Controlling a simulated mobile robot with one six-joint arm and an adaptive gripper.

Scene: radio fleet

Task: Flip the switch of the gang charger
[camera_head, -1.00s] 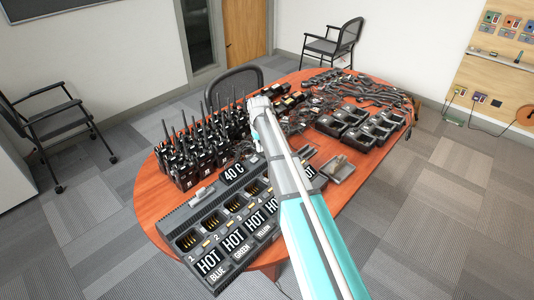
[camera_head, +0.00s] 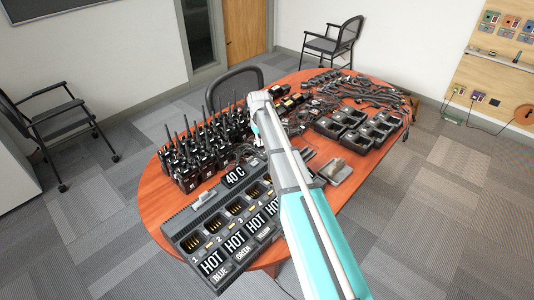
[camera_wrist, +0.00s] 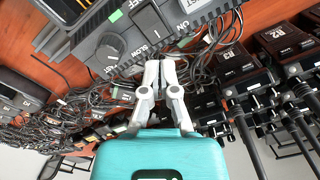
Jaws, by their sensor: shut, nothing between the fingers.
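The gang charger (camera_head: 186,222) is a long dark unit on the near side of the wooden table, with a row of numbered bays and HOT labels. My arm covers its right end in the head view. In the wrist view the charger's end (camera_wrist: 210,12) shows at the top, with a black rocker switch (camera_wrist: 148,20) beside an ON label. A dark knob (camera_wrist: 112,48) with FAST and SLOW labels sits left of the switch. My gripper (camera_wrist: 160,64) is shut and empty, its tips just below the switch in the picture; whether they touch the charger I cannot tell.
Several upright radios (camera_head: 200,150) with antennas crowd the table's left side; some show at right in the wrist view. Loose cables (camera_wrist: 70,115) lie beside the charger. Single chargers (camera_head: 350,128) and a grey tray (camera_head: 338,172) stand on the right.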

